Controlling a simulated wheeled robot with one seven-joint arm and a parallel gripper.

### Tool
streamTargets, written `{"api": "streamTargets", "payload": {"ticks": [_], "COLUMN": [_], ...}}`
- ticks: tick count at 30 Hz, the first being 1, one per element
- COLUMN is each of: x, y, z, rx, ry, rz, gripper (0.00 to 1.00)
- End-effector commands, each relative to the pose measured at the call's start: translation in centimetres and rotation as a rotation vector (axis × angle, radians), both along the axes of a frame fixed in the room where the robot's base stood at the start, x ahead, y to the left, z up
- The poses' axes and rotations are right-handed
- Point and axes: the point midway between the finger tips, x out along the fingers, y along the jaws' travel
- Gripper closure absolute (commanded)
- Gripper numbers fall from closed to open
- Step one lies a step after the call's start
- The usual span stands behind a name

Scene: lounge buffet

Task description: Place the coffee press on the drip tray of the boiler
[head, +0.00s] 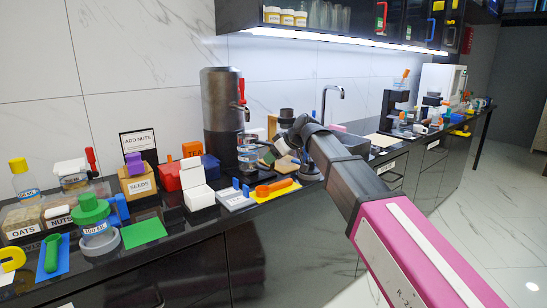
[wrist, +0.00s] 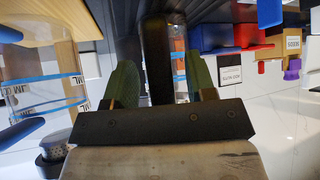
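The boiler (head: 219,108) is a tall dark cylinder against the wall, with a tap at its right side. The coffee press (head: 247,157), clear glass with blue bands, stands upright beneath the tap, where the drip tray is; the tray is mostly hidden and exact contact is unclear. My gripper (head: 267,157) is just right of the press. In the wrist view, my two green fingers (wrist: 160,82) are apart on either side of the press's black upright handle (wrist: 157,55). A gap shows on the handle's right side. A strip of glass shows behind it.
A glass vessel with blue markings (wrist: 45,85) is close by in the wrist view. Left of the boiler stand a red box (head: 168,176), a white box (head: 198,187) and a seeds box (head: 138,184). An orange scoop on a yellow mat (head: 285,190) lies in front. The counter is crowded.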

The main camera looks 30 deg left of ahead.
Motion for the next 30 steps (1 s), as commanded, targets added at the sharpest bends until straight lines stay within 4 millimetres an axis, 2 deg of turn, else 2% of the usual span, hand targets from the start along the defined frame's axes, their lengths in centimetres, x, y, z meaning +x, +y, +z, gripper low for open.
{"api": "streamTargets", "payload": {"ticks": [3,7,21,30], "x": [0.0,0.0,0.0,0.0], "y": [0.0,-1.1,-7.3,-8.6], "z": [0.3,1.3,7.3,8.6], "rx": [0.0,0.002,0.001,0.0], "ry": [0.0,-0.001,-0.001,0.0], "rz": [0.0,-0.001,-0.001,0.0], "gripper": [0.49,0.49,0.49,0.49]}}
